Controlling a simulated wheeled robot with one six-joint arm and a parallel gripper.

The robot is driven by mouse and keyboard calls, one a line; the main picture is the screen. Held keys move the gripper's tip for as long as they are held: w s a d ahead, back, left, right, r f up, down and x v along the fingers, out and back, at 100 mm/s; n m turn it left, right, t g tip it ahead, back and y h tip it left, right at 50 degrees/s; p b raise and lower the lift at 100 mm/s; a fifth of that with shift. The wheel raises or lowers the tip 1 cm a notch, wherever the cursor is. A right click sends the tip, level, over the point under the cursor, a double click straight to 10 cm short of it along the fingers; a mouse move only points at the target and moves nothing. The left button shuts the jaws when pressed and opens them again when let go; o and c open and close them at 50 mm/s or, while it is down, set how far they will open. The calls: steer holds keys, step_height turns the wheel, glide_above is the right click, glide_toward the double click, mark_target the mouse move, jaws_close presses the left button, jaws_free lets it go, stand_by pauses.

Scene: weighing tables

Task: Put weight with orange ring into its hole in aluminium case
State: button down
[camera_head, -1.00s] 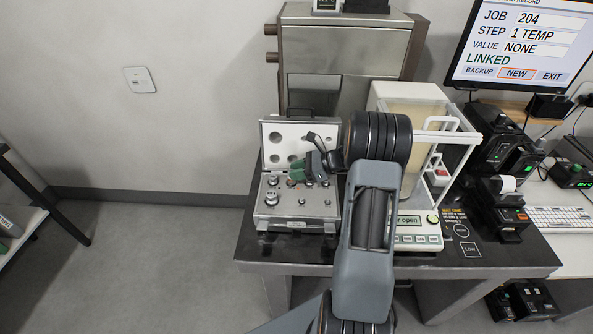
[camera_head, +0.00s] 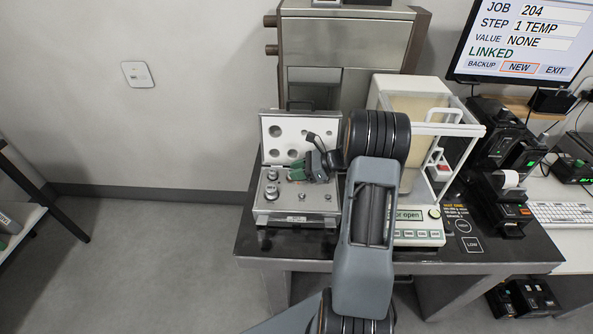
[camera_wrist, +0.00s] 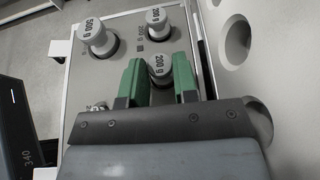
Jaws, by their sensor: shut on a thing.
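The open aluminium case (camera_head: 268,215) stands on the dark table, with its lid upright behind. My gripper (camera_head: 299,170) is low over the case, its green fingers on either side of a metal weight. In the wrist view, my gripper (camera_wrist: 160,85) is shut on this weight, marked 200 g (camera_wrist: 160,66). No orange ring shows on it; its lower part is hidden by the fingers and gripper body. I cannot tell whether it sits in a hole. Another 200 g weight (camera_wrist: 157,21) and a 500 g weight (camera_wrist: 98,38) stand close by in the case.
A balance with a glass-sided chamber (camera_head: 418,215) stands right of the case, close to my arm. The case lid (camera_head: 284,128), with round recesses, rises behind my gripper. A steel cabinet (camera_head: 345,50) stands behind. The table's front edge is just before the case.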

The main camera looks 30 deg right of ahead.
steer(key=c, duration=0.8)
jaws_free()
